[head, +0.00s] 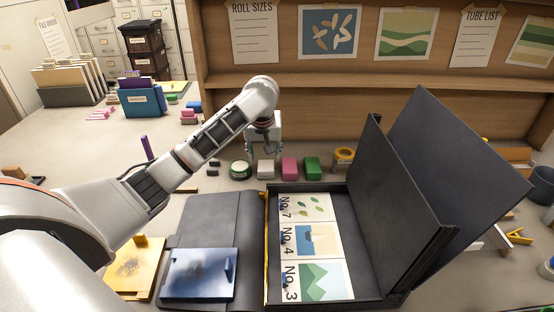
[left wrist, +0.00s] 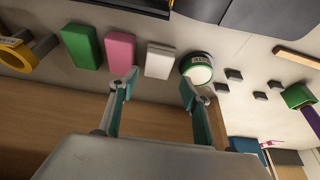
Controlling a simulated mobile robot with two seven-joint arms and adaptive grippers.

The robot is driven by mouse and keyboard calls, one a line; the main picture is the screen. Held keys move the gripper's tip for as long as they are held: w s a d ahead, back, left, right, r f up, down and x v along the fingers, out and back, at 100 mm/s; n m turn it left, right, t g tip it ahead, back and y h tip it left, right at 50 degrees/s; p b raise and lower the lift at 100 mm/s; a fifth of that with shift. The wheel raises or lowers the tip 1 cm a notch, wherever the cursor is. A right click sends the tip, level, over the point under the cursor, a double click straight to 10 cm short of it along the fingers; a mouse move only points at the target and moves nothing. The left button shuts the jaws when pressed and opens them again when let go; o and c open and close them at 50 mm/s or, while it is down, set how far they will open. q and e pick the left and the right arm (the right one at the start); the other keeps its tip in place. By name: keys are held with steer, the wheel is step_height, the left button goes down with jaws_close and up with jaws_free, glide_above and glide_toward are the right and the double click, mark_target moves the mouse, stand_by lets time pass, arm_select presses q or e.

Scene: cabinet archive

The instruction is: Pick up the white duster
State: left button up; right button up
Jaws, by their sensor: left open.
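The white duster (head: 266,169) is a small white block with a grey underside, standing on the worktop in a row of items in the head view. It also shows in the left wrist view (left wrist: 160,60), between a pink block and a round green-and-white tin. My left gripper (head: 264,155) is open and empty, just behind and above the duster. In the left wrist view, its two fingertips (left wrist: 158,84) are spread on either side of the duster's line, apart from it. My right gripper is in neither view.
Close beside the duster are the green tin (head: 241,169) and the pink block (head: 289,167). A green block (head: 312,166) and a yellow roll (head: 343,158) stand further right. An open black case (head: 375,210) with picture cards lies in front. A wooden board (head: 380,100) rises behind.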

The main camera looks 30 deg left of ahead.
mark_target(266, 165)
arm_select(q)
steer(key=shift+x, duration=1.15)
steer(key=shift+w+x, duration=0.15)
steer(key=shift+x, duration=1.15)
steer(key=shift+w+x, duration=0.15)
steer(key=shift+x, duration=1.2)
steer(key=shift+r, duration=0.15)
steer(key=c, duration=0.9)
